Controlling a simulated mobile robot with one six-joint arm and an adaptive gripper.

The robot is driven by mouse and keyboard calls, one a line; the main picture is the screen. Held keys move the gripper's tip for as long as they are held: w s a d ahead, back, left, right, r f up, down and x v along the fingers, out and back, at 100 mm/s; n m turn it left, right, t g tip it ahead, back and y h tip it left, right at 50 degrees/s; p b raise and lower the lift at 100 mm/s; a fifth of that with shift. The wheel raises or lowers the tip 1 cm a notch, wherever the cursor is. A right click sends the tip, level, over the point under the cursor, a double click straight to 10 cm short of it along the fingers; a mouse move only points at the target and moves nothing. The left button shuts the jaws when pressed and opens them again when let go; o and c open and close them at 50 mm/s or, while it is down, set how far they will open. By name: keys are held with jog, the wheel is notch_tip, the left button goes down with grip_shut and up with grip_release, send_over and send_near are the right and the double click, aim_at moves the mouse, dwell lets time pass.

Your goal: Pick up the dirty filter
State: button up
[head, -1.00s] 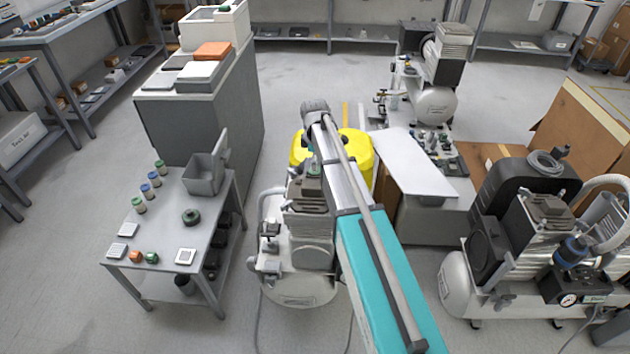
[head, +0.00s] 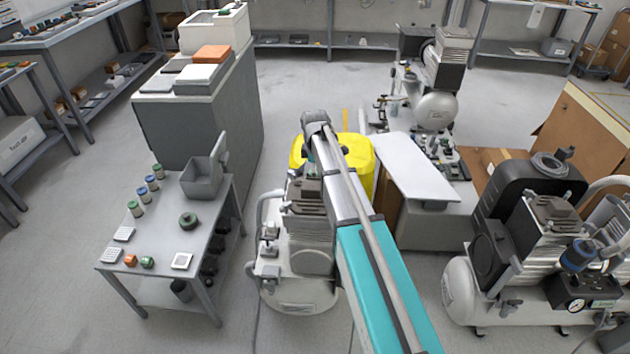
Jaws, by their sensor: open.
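I cannot tell which thing is the dirty filter. Candidates lie on the small grey cart at the left (head: 215,240): a dark green ring (head: 188,221), pale ribbed square pads (head: 123,233) and a white-framed square (head: 181,261). Small green and blue capped cylinders (head: 152,182) stand in a row near its left edge. A compressor with a white tank (head: 300,292) stands right of the cart, partly behind my arm. My arm reaches forward over that compressor. My gripper is hidden behind the arm, so its jaws and anything at them do not show.
A grey open bin (head: 203,178) stands at the cart's back. A yellow container (head: 358,155) is behind my arm, with a white-topped table (head: 415,165) to its right. Another compressor (head: 530,275) stands at the right. Floor is clear left of the cart.

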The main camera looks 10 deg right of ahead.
jog(key=c, duration=1.2)
jog(key=shift+r, duration=0.1)
notch_tip(320, 180, up, 10)
jog(key=p, duration=1)
dwell(0.3)
notch_tip(320, 180, up, 8)
jog(key=p, duration=0.8)
jog(key=shift+d, duration=0.1)
